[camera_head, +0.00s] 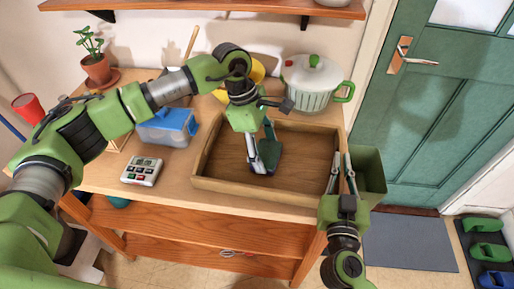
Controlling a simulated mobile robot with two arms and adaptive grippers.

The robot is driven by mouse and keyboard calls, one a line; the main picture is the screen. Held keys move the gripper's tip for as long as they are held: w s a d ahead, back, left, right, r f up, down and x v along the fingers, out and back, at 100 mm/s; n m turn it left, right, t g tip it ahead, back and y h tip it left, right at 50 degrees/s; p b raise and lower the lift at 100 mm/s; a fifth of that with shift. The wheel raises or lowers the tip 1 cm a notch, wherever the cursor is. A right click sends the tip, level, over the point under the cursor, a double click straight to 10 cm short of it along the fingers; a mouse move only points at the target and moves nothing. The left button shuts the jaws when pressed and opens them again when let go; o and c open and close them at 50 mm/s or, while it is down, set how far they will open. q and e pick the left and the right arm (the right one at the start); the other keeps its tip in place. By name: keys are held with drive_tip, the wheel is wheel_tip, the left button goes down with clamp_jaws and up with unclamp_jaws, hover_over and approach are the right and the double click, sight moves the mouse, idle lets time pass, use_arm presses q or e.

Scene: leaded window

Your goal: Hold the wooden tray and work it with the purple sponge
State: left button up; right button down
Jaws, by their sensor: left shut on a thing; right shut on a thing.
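The wooden tray (220,160) is a shallow, open brown box lying on the wooden table. My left gripper (262,168) reaches down inside it, its fingertips low near the tray floor. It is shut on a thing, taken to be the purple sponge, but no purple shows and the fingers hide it. I cannot tell whether the sponge touches the floor of the tray. My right gripper (341,185) is shut on the right wall of the tray, near its front corner, with its fingers pointing up in the picture.
A white pot (310,85) with green handles stands behind the tray. A blue-lidded box (168,128) and a calculator (142,171) lie left of it. A potted plant (97,68) stands at the back left. A green bin (368,175) is right of the table.

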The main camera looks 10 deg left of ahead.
use_arm(q)
drive_tip(key=shift+s+d, duration=0.2)
drive_tip(key=shift+d, duration=1.8)
drive_tip(key=shift+r, duration=0.1)
wheel_tip(320, 180, up, 6)
drive_tip(key=shift+a, duration=0.1)
wheel_tip(320, 180, up, 3)
